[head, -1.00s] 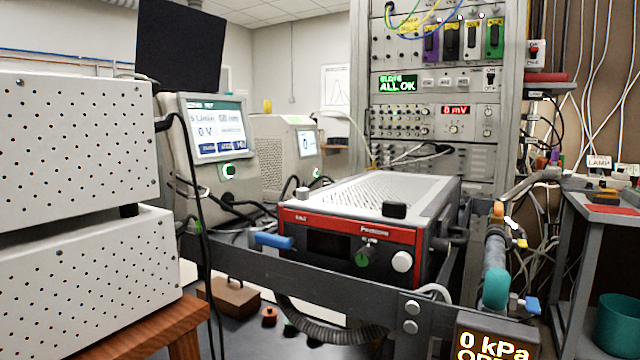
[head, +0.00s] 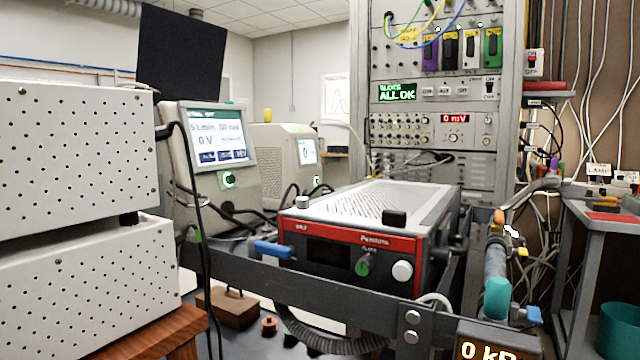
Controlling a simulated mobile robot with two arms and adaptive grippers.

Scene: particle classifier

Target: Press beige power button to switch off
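A pale off-white round button or knob (head: 402,271) is at the right of the front of a red-framed instrument (head: 390,242). A green knob (head: 363,265) is to its left, and the display (head: 328,252) beside that is dark. I cannot tell whether the pale one is the beige power button. A grey unit with a tilted screen (head: 216,136) stands behind to the left and has a green-lit round button (head: 229,179). A second beige unit (head: 284,160) behind it has a small lit screen and a small green light. Neither of my grippers is in view.
White perforated boxes (head: 75,160) fill the left on a wooden stand. A grey metal rail (head: 350,295) crosses in front of the red-framed instrument. A tall rack (head: 445,95) stands behind. A shelf cart (head: 600,215) is at right. A pressure display (head: 500,348) is at the bottom.

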